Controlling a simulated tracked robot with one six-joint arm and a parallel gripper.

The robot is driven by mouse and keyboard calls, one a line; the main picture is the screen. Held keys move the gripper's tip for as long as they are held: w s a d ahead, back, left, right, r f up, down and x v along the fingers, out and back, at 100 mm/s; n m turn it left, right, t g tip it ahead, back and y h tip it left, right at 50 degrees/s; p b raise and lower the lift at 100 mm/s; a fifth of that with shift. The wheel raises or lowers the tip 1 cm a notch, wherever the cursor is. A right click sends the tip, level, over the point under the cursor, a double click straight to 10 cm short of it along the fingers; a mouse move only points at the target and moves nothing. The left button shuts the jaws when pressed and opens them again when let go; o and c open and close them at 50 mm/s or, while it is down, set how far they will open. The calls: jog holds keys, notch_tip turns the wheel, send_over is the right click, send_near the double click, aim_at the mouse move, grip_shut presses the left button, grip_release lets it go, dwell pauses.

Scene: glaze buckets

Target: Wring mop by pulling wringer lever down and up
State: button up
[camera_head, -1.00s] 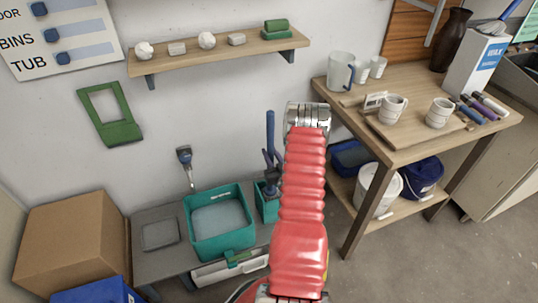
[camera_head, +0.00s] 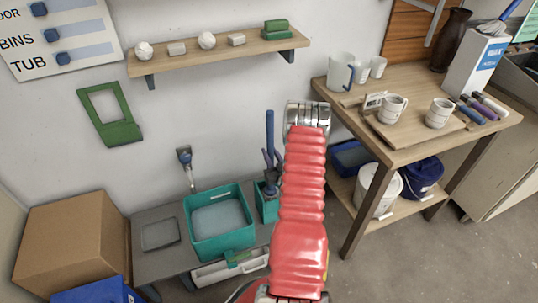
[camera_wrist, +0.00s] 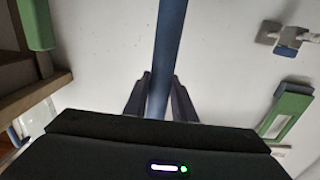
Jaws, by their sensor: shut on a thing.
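A slim blue handle (camera_head: 270,130) stands upright against the wall, above a small teal bucket (camera_head: 266,206). I cannot tell whether it is the mop's handle or the wringer lever. My gripper's dark fingers (camera_head: 270,158) are around it, low on the visible handle. In the wrist view the blue handle (camera_wrist: 168,45) runs between the two fingers (camera_wrist: 158,98), which are shut on it. My red arm covers the right part of the bucket, so the mop head and the wringer cannot be made out.
A larger teal tub (camera_head: 220,248) and a grey tray (camera_head: 160,234) sit on the low grey bench (camera_head: 165,265), left of the bucket. A wooden table (camera_head: 420,145) with cups stands right. A wall shelf (camera_head: 225,48) is above. Floor is clear at lower right.

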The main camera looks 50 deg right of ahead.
jog(key=shift+s+d+r, duration=0.1)
jog(key=shift+s+d, duration=0.2)
jog(key=shift+d, duration=0.45)
dwell(0.7)
jog(key=shift+f, duration=0.2)
dwell(0.4)
jog(key=o, duration=2.3)
jog(key=shift+s, duration=0.1)
jog(key=shift+v, duration=4.95)
jog(key=shift+f, duration=0.1)
